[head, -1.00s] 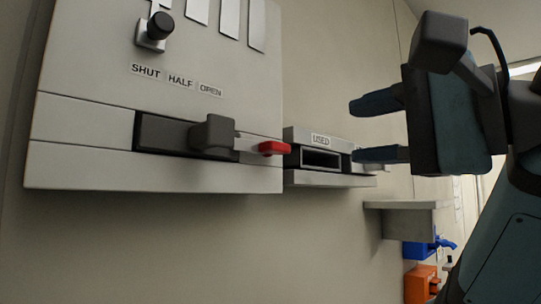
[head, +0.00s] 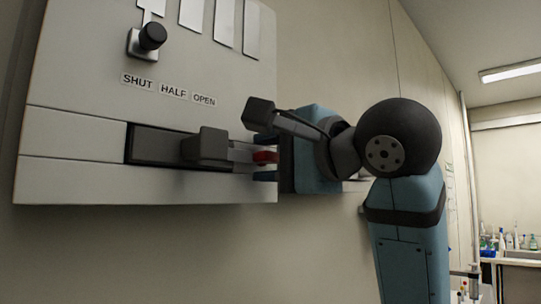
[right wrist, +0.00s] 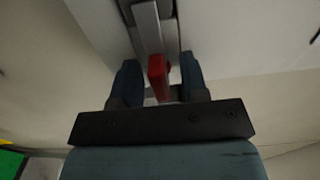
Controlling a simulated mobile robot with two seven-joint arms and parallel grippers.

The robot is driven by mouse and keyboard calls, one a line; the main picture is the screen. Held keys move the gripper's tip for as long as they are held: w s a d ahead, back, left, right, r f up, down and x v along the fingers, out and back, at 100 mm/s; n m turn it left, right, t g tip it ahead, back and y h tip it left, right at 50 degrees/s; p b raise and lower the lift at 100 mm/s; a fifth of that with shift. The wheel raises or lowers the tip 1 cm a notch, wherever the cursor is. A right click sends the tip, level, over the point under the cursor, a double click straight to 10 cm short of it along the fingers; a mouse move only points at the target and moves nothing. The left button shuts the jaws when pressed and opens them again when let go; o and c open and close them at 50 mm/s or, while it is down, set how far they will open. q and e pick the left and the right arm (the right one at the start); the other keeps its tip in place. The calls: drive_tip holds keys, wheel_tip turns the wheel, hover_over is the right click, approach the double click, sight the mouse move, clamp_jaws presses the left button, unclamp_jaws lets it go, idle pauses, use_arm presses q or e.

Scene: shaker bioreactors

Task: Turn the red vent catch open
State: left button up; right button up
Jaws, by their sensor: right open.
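The red vent catch (head: 265,157) sits at the right end of the slot in the wall panel (head: 70,180), beside a dark grey sliding block (head: 206,146). My right gripper (head: 266,164) is at the panel's right edge with its fingers around the catch. In the right wrist view the red catch (right wrist: 158,76) stands between the two blue fingers of the gripper (right wrist: 160,80). The fingers are open, with a gap on each side of the catch. The gripper body hides the box labelled USED. My left gripper is not in view.
A black knob (head: 152,36) sticks out of the panel above the labels SHUT, HALF and OPEN (head: 172,91). A bench with bottles (head: 510,242) stands far off at the right. The space below the panel is clear.

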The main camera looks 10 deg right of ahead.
drive_tip(key=shift+c, duration=0.2)
clamp_jaws()
drive_tip(key=shift+n, duration=0.3)
drive_tip(key=n+p, duration=0.1)
drive_tip(key=n, duration=0.2)
drive_tip(key=shift+r+n+p, duration=0.1)
drive_tip(key=shift+n+p, duration=0.2)
drive_tip(key=shift+p, duration=0.1)
drive_tip(key=n+p, duration=0.1)
drive_tip(key=n, duration=0.3)
drive_tip(key=shift+n+p, duration=0.3)
drive_tip(key=shift+p, duration=0.1)
drive_tip(key=n+p, duration=0.2)
drive_tip(key=n, duration=0.4)
drive_tip(key=shift+p, duration=0.3)
drive_tip(key=shift+n+p, duration=0.55)
drive_tip(key=shift+n, duration=0.95)
